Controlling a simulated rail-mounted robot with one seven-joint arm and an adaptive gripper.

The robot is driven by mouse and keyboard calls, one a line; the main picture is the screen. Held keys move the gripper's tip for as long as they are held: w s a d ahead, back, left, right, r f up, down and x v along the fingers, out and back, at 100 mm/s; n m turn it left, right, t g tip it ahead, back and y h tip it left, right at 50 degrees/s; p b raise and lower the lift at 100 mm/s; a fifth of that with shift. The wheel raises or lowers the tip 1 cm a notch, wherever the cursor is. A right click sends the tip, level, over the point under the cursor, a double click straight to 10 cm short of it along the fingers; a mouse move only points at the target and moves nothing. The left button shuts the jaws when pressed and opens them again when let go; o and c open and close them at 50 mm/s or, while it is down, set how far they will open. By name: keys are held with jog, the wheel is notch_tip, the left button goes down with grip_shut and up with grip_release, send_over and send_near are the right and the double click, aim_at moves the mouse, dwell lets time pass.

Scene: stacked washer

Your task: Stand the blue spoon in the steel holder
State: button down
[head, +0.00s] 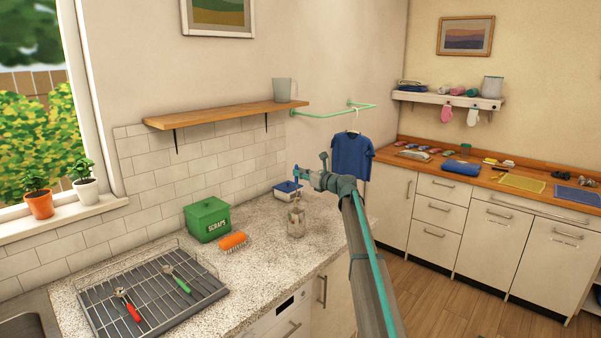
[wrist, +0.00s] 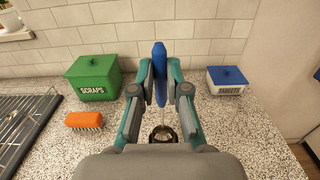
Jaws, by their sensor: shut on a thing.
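My gripper (wrist: 160,88) is shut on the blue handle of the spoon (wrist: 160,58). The handle points up between the fingers and a thin metal stem runs down below them. The steel holder (head: 296,226) stands upright on the speckled counter, directly below my gripper (head: 302,178) in the head view. In the wrist view the holder (wrist: 152,137) shows as a dark round opening under the spoon, partly hidden by my gripper. The spoon's lower end is at or over that opening; I cannot tell how deep it reaches.
A green scraps box (head: 207,219) and an orange brush (head: 232,242) stand left of the holder. A blue-lidded tablets box (wrist: 228,81) is to the right in the wrist view. A drying rack (head: 152,300) holds red- and green-handled utensils. A wooden shelf (head: 226,114) is above.

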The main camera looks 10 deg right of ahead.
aim_at(297, 190)
jog(key=shift+f+b, duration=1.55)
jog(key=shift+f, duration=2.5)
jog(key=c, duration=1.1)
grip_release()
jog(key=v, duration=1.2)
